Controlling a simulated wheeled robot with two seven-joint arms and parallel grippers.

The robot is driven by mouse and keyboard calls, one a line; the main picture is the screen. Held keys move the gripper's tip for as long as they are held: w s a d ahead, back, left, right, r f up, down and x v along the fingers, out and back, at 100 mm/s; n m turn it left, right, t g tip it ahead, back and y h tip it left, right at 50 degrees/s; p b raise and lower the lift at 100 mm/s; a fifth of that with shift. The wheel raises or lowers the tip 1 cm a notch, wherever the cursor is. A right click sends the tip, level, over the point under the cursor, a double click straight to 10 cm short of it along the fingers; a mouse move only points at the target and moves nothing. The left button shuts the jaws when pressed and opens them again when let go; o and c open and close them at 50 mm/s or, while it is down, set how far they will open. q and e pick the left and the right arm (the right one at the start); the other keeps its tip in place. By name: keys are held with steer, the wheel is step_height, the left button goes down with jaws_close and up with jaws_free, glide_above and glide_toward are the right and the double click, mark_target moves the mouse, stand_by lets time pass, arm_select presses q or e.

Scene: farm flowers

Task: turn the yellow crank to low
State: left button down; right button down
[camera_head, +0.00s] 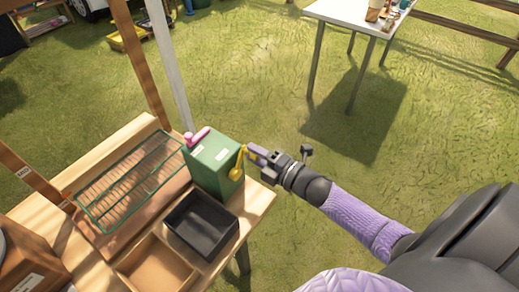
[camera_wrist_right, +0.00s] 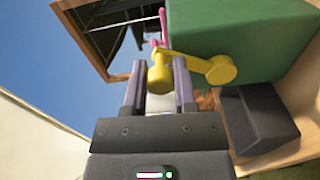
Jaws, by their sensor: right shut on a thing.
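The yellow crank (camera_head: 238,164) is on the right side of the green box (camera_head: 214,166), which stands on the wooden bench. In the right wrist view the yellow crank (camera_wrist_right: 196,68) runs from a round hub on the right to a knob on the left, against the green box (camera_wrist_right: 240,35). My right gripper (camera_head: 254,154) reaches in from the right at the crank's knob. In the wrist view the knob sits between the two fingers of my right gripper (camera_wrist_right: 160,88), which is shut on it. No left gripper shows in either view.
A white table (camera_head: 352,14) stands farther back on grass. Free space lies right of the bench.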

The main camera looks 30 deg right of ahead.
steer(key=shift+s+a+r+n, duration=0.1)
steer(key=shift+a+r+n, duration=0.2)
steer(key=shift+n, duration=0.3)
arm_select(q)
steer(key=shift+w+a+r, duration=0.1)
steer(key=shift+r, duration=0.2)
steer(key=shift+a, duration=0.1)
arm_select(e)
steer(key=shift+a, duration=0.1)
steer(key=shift+n, duration=0.3)
arm_select(q)
steer(key=shift+a, duration=0.15)
arm_select(e)
steer(key=shift+c, duration=2)
jaws_free()
steer(key=shift+s+a, duration=0.1)
arm_select(q)
steer(key=shift+d, duration=0.35)
